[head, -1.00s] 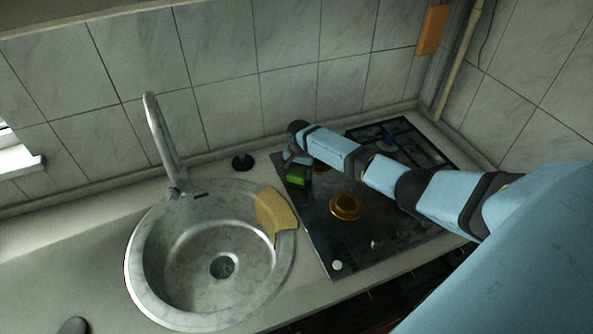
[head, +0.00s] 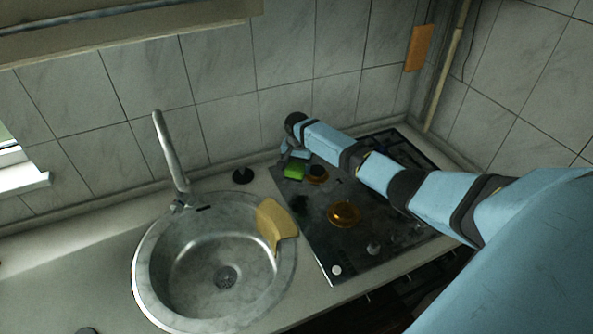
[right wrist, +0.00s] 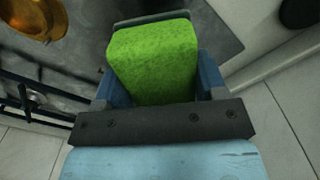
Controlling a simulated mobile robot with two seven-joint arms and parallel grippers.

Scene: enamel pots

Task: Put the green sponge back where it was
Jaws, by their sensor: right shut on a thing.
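The green sponge (head: 294,172) is in my right gripper (head: 287,160), over the back left part of the stove in the head view. In the right wrist view the sponge (right wrist: 155,62) fills the space between the two blue fingers of the gripper (right wrist: 158,85), which is shut on it. The dark stove top shows beneath and beyond it. Whether the sponge touches the stove I cannot tell. My left gripper is not in view.
A round sink (head: 147,262) with a yellow cloth (head: 272,222) over its right rim lies left of the stove (head: 318,250). An orange burner (head: 343,214) is at the stove's middle. A black stopper (head: 242,175) stands behind the sink. The counter left of the sink is mostly clear.

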